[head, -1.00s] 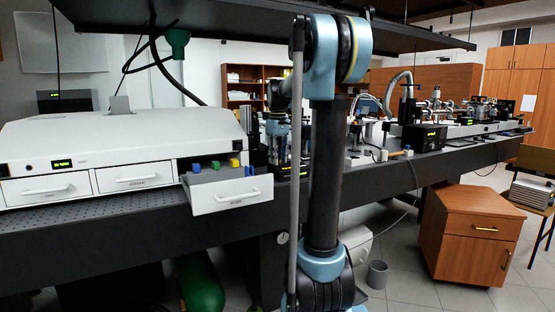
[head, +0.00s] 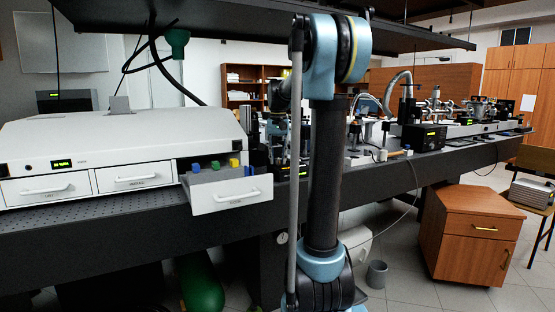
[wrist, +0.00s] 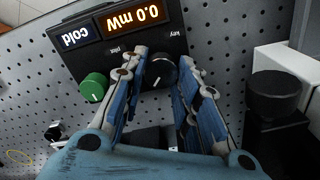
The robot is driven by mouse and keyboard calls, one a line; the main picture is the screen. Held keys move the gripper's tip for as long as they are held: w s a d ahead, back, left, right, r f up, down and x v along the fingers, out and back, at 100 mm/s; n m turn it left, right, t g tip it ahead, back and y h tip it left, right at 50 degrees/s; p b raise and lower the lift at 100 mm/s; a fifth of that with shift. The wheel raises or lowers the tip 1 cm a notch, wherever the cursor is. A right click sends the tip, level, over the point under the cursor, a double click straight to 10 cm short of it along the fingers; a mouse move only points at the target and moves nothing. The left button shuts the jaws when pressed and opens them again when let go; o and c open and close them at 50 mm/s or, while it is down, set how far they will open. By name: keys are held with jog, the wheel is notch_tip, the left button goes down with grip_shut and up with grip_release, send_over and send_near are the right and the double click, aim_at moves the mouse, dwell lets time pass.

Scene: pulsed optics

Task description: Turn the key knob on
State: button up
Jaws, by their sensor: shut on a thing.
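The key knob (wrist: 159,72) is a round black knob with a pale mark, under the label "key" on a black control box (wrist: 100,52). It shows in the wrist view, between the fingertips of my gripper (wrist: 160,74). My gripper is shut on the knob, a blue-padded finger on each side. The box's display (wrist: 133,18) glows orange and reads "0.0 mW", and a smaller display (wrist: 81,36) reads "cold". The picture is upside down there. In the head view my arm hides the knob and my gripper.
A green knob (wrist: 94,88) labelled "pilot" sits left of my gripper. A black round knob on a post (wrist: 274,94) stands close on the right. A perforated optical table top (wrist: 215,35) lies around the box. In the head view an open drawer (head: 230,194) juts out at left.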

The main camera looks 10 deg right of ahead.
aim_at(278, 159)
jog(key=shift+m, duration=1.6)
jog(key=o, duration=1.1)
jog(key=shift+c, duration=0.2)
notch_tip(278, 159, up, 12)
jog(key=shift+f, duration=0.1)
